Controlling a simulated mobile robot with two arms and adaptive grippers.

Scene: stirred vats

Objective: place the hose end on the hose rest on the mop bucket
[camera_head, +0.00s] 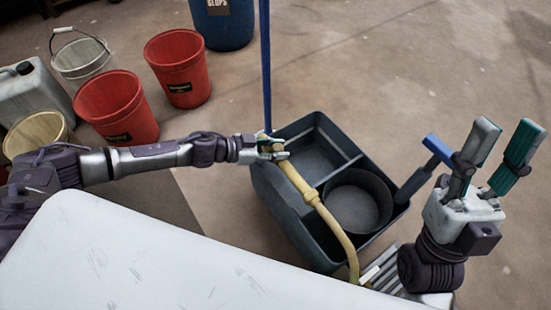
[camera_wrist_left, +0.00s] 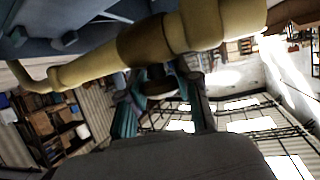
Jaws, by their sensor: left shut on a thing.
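The dark grey mop bucket (camera_head: 262,190) stands on the floor in the head view, with a divided tray and a round dark well. My left gripper (camera_head: 272,152) is shut on the yellow hose end (camera_head: 293,176) at the bucket's far left rim. The hose slopes down across the bucket toward the front right. In the left wrist view, the hose end (camera_wrist_left: 190,30) crosses above my left gripper's fingers (camera_wrist_left: 165,90). The hose rest cannot be made out clearly. My right gripper (camera_head: 508,130) is open and empty, right of the bucket.
A blue pole (camera_head: 265,65) rises behind my left gripper. A dark lever with a blue grip (camera_head: 437,149) juts from the bucket's right side. Red buckets (camera_head: 117,108), a pale bucket (camera_head: 82,62) and a blue drum (camera_head: 222,22) stand behind. The floor at back right is clear.

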